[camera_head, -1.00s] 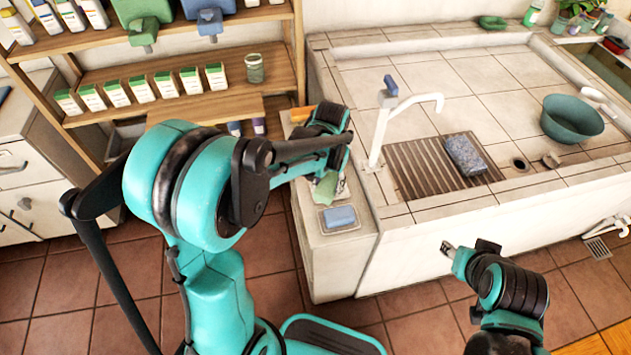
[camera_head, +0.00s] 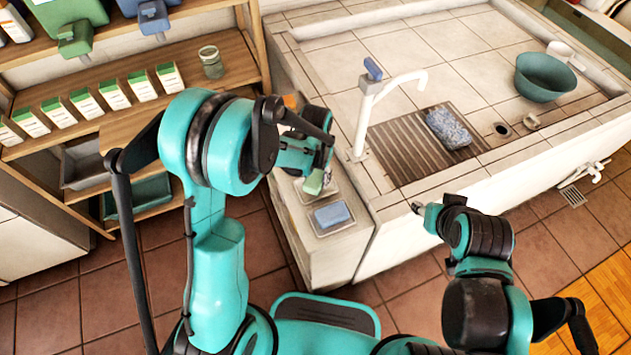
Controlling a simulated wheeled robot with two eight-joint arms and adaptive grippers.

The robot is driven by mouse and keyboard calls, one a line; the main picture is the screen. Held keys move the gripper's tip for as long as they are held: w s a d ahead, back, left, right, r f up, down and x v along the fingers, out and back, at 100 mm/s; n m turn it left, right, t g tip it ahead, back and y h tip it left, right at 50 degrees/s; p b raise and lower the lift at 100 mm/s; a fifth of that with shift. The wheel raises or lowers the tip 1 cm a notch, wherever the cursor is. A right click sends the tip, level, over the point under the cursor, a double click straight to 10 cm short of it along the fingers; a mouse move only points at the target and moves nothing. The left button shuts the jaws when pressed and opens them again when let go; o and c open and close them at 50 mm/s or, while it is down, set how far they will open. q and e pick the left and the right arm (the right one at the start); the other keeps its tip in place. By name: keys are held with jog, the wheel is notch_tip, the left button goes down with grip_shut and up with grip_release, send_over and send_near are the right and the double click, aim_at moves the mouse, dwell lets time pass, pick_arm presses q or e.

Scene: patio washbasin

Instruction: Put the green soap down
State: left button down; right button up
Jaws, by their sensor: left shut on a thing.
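The green soap (camera_head: 315,182) shows as a pale green piece below the end of my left gripper (camera_head: 318,172). My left gripper is shut on it, over the low white ledge beside the basin. The arm partly hides the fingers, and I cannot tell whether the soap touches the surface below. A blue soap (camera_head: 332,214) lies on a small dish (camera_head: 347,226) on the near part of the ledge. My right gripper (camera_head: 418,208) is in front of the basin wall, small in view, and its jaws are not clear.
The washbasin (camera_head: 450,185) holds a white tap (camera_head: 364,115), a slatted grate (camera_head: 395,150), a blue speckled sponge (camera_head: 447,128) and a green bowl (camera_head: 545,77). A wooden shelf (camera_head: 235,65) with several boxes and a jar (camera_head: 211,62) stands at left.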

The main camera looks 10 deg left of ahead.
pick_arm(q)
jog(key=shift+f, duration=1)
jog(key=shift+f+b, duration=0.25)
jog(key=shift+b, duration=0.2)
jog(key=c, duration=0.8)
grip_release()
jog(key=shift+c, duration=0.2)
jog(key=shift+r, duration=0.1)
